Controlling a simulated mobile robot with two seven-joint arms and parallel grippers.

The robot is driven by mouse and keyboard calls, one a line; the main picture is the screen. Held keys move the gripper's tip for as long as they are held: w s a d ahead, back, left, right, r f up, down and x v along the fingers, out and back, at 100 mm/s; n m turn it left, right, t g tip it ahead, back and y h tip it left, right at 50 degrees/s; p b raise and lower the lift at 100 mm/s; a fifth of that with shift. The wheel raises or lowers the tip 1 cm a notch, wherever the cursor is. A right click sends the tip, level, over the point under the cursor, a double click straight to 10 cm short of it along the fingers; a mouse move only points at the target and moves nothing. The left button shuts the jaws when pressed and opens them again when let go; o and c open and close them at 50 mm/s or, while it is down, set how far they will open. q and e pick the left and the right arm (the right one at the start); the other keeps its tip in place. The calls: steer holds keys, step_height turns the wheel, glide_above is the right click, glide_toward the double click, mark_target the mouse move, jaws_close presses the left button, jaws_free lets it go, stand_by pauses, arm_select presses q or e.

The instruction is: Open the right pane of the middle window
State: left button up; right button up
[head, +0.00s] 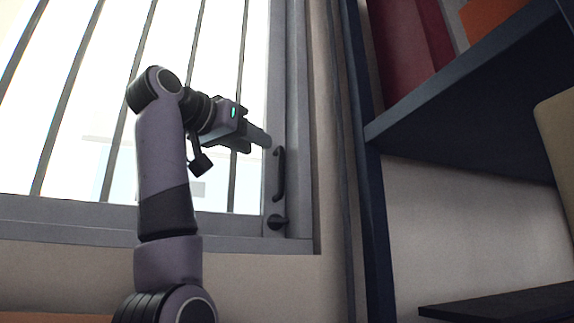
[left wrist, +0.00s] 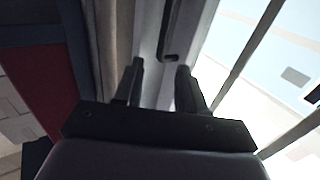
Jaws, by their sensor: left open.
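A barred window (head: 190,222) with a grey frame fills the left of the head view and looks shut. A dark upright handle (head: 280,175) sits on the right edge of its pane, with a round dark knob (head: 277,222) below it. My left gripper (head: 266,140) is just above and left of the handle's top end, near the frame. In the left wrist view my left gripper (left wrist: 158,80) is open, with nothing between its fingers. The handle's end (left wrist: 168,55) shows beyond the fingertips, apart from them. My right gripper is not in view.
A dark blue shelf unit (head: 470,95) with red books (head: 405,45) stands right of the window. A narrow strip of wall (head: 325,200) separates them. Vertical bars (head: 235,120) lie behind my left forearm. A dark flat ledge (head: 500,303) is at the lower right.

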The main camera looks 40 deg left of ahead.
mark_target(280, 156)
arm_select(q)
steer(key=w, duration=0.2)
steer(key=w+p, duration=0.1)
steer(key=w, duration=0.1)
steer(key=w+a+p, duration=0.1)
steer(key=w, duration=0.1)
steer(key=shift+w+r, duration=0.2)
steer(key=shift+w, duration=0.05)
steer(key=shift+w+a+p, duration=0.1)
steer(key=shift+w+p, duration=0.2)
steer(key=shift+w, duration=0.3)
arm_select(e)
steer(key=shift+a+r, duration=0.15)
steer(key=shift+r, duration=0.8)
arm_select(q)
jaws_close()
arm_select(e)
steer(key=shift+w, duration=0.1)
